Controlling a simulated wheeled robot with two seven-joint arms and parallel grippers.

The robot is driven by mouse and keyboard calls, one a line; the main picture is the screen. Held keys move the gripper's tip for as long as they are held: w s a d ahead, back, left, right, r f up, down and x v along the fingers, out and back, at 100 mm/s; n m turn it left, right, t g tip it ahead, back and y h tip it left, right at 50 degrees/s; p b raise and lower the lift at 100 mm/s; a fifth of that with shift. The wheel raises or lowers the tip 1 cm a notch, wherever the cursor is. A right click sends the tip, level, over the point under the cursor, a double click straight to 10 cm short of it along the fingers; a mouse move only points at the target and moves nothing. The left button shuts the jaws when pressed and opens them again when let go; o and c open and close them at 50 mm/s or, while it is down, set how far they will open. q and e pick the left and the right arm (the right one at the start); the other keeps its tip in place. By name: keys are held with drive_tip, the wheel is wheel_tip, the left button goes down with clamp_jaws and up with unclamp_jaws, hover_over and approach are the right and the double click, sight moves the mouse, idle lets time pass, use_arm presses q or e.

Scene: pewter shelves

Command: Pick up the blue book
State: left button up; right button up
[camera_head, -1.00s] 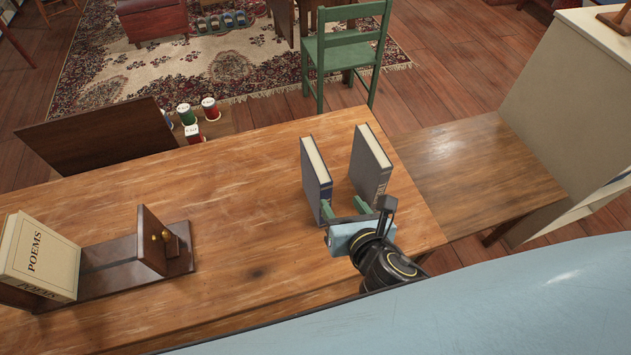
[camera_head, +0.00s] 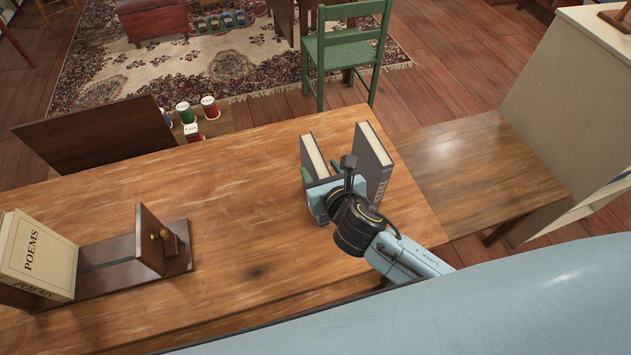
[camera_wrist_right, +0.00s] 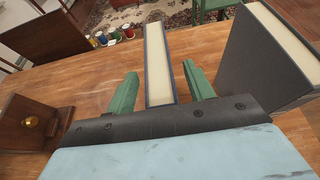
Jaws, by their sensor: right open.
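The blue book (camera_head: 314,156) stands upright on the wooden table, its pale page edges facing up. My right gripper (camera_head: 320,172) is open at the near end of this book. In the right wrist view the blue book (camera_wrist_right: 160,70) stands between the two green fingers of my right gripper (camera_wrist_right: 162,90), with a gap on each side. In the head view my gripper and wrist hide the book's lower near part. My left gripper is not in view.
A grey book (camera_head: 376,165) stands upright close to the right of the blue one. A wooden book rack (camera_head: 110,280) with a cream POEMS book (camera_head: 38,257) is at the left. The table (camera_head: 240,200) between is clear. A green chair (camera_head: 343,50) stands beyond.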

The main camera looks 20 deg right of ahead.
drive_tip(key=shift+x, duration=1.15)
clamp_jaws()
idle(0.5)
drive_tip(key=shift+r, duration=0.1)
